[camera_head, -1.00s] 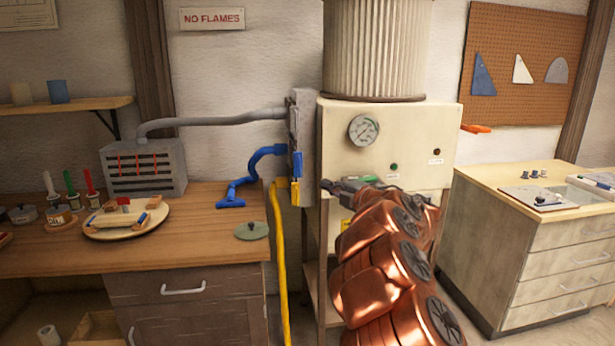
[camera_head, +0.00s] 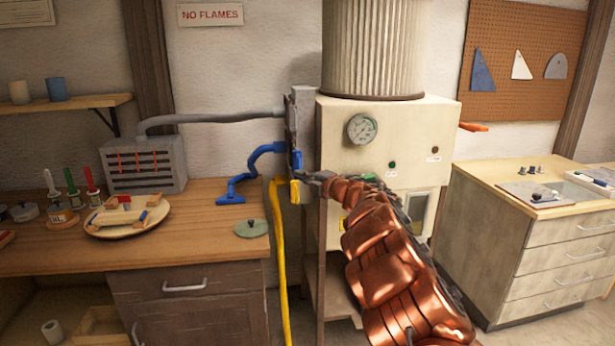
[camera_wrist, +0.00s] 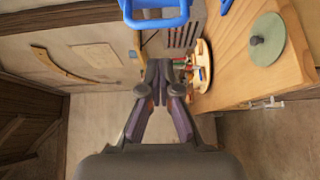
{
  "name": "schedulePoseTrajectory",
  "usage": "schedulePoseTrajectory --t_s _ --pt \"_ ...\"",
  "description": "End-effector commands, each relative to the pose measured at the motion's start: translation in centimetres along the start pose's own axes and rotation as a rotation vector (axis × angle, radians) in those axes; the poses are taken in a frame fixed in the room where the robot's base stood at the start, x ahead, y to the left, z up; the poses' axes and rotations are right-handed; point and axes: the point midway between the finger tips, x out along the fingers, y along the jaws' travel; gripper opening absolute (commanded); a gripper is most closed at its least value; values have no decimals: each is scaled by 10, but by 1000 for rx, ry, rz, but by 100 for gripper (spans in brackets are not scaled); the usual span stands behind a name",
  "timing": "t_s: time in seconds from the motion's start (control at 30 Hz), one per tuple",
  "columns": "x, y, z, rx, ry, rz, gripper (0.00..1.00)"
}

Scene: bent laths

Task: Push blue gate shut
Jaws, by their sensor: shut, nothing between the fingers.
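The blue gate (camera_head: 297,160) is a small upright blue tab on the front of the grey duct block, above a yellow gate (camera_head: 296,191). My gripper (camera_head: 311,177) is shut and empty, its tip close to the right of the two gates. I cannot tell whether it touches the blue one. In the wrist view my shut fingers (camera_wrist: 161,80) point towards the bench, below a blue loop-shaped part (camera_wrist: 155,14) at the top edge. I cannot tell whether that part is the gate. How far the gate stands out is unclear.
A blue hose (camera_head: 256,160) and a yellow hose (camera_head: 280,255) run from the grey duct block (camera_head: 302,112). The cream machine (camera_head: 330,135) stands just right of it. The wooden bench (camera_head: 200,240) on the left holds a round board and a green lid (camera_head: 251,228).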

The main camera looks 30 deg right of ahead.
Motion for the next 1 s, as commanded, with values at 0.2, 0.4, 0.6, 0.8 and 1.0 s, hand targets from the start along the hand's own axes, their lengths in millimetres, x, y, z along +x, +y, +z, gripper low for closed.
schedulePoseTrajectory --t_s 0.2,0.4,0.6,0.8,1.0 --pt "8 2 10 1 -1 3 0" --pt "16 0 16 4 1 0 0" --pt "20 0 22 2 -1 -1 0" --pt "23 0 24 1 -1 0 0" --pt "23 0 24 0 -2 0 0"
